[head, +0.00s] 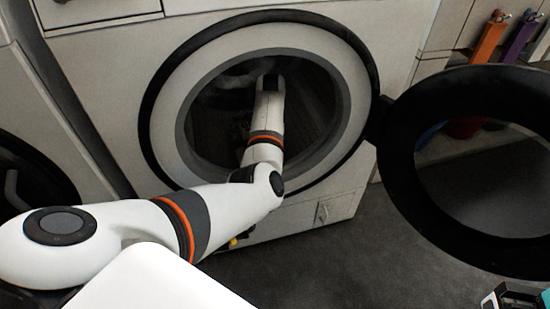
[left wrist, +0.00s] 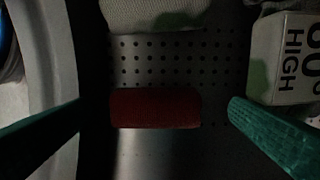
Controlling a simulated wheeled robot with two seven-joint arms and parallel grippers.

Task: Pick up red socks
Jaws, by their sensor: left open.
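A dark red rolled cloth bundle, which looks like the red socks (left wrist: 155,108), lies on the perforated metal drum in the left wrist view. My left gripper (left wrist: 156,103) is open, with one green finger on each side of the red bundle and a gap to both. In the head view my left arm reaches through the round opening of the washing machine (head: 365,95); its gripper and the socks are hard to make out in the dark drum. Part of what looks like my right gripper (head: 514,296) shows in the lower right corner; its fingers are mostly cut off.
A pale cloth (left wrist: 160,14) lies above the socks in the drum. A white box marked HIGH (left wrist: 284,58) is at the right. The machine's round door (head: 400,165) stands open to the right. The dark floor (head: 350,265) in front is clear.

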